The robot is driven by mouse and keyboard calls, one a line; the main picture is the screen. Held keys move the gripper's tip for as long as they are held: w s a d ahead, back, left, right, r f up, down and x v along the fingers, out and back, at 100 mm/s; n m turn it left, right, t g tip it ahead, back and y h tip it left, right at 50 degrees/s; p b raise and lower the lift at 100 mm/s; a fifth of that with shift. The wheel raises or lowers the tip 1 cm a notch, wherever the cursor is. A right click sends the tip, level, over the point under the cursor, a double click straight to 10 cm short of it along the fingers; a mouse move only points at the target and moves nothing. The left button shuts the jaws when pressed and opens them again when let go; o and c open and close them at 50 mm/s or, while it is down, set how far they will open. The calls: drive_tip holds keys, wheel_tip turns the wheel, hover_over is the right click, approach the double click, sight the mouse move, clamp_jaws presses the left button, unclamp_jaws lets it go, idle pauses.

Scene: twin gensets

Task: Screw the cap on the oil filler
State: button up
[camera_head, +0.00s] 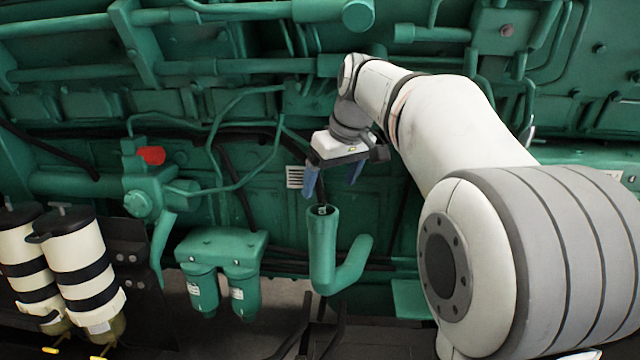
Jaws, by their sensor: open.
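A green bent pipe (323,250) that looks like the oil filler stands upright in the middle of the head view, with its lower end bending to the right. A small pale detail shows at its top end; I cannot tell whether it is a cap. No separate cap can be made out with certainty. My gripper (332,184), with two blue fingers, hangs just above the pipe's top and points down. Its fingers are apart, and I see nothing held between them.
The green engine block fills the background, with pipes and thin lines. A red knob (151,155) sits at left. Two green filter canisters (220,248) hang left of the filler pipe. Cream and black cylinders (78,262) stand at far left. Dark cables run behind the gripper.

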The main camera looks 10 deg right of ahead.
sight(323, 209)
drive_tip(key=shift+x, duration=3.9)
drive_tip(key=shift+w, duration=0.1)
drive_tip(key=shift+c, duration=0.3)
drive_tip(key=shift+r, duration=0.1)
drive_tip(key=c, duration=1)
drive_tip(key=shift+m+t+h, duration=0.3)
drive_tip(key=shift+m+h, duration=0.2)
drive_tip(key=shift+m, duration=0.7)
drive_tip(key=shift+c, duration=0.2)
drive_tip(key=shift+m+h+p, duration=0.35)
drive_tip(key=shift+m+h, duration=0.05)
drive_tip(key=shift+m, duration=0.7)
drive_tip(key=shift+m+h, duration=0.5)
drive_tip(key=shift+m, duration=0.7)
drive_tip(key=shift+m+h+p, duration=0.3)
drive_tip(key=shift+m+h, duration=0.1)
drive_tip(key=shift+m, duration=0.7)
